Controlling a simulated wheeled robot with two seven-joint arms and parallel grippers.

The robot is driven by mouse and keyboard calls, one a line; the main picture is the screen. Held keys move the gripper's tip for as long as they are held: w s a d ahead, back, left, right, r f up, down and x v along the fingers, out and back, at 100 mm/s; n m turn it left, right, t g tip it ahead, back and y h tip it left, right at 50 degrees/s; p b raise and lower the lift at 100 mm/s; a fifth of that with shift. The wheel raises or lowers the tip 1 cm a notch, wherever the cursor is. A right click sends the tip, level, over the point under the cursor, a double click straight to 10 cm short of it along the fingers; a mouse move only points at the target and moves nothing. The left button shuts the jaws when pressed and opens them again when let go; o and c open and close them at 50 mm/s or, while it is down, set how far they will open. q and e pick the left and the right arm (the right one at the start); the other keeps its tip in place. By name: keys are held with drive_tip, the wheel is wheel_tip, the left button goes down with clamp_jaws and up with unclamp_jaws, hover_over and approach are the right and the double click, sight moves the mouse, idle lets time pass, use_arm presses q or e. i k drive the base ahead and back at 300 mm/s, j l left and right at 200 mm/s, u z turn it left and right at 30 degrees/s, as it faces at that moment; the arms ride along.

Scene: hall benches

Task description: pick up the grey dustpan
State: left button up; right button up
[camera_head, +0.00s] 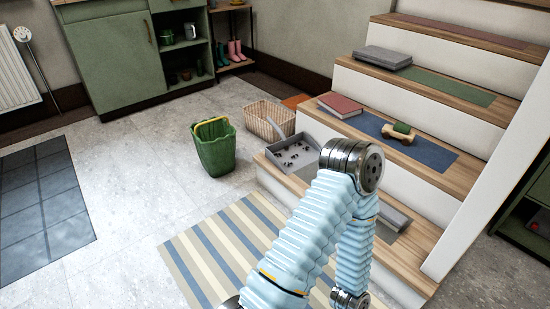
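I cannot tell for sure which thing is the grey dustpan. A grey, low-walled tray-like thing (311,142) with dark bits in it lies on the lowest step, left of my raised arm. Another flat grey thing (394,214) lies on the same step to the right, partly hidden behind my arm. A grey slab-like thing (383,57) lies on a higher step. My pale blue ribbed arm bends up in front of the stairs and back down, covering part of the lowest step. Neither gripper shows.
A green bucket (214,155) with a yellow handle and a wicker basket (267,120) stand on the floor. A red book (340,105) and a wooden toy-like thing (398,136) lie on the second step. A striped rug (215,250) lies in front.

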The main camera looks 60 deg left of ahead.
sight(304, 157)
drive_tip(key=k+j+u, duration=0.15)
drive_tip(key=u, duration=1.3)
drive_tip(key=i+j+u, duration=0.2)
drive_tip(key=i, duration=0.85)
drive_tip(key=l, duration=0.1)
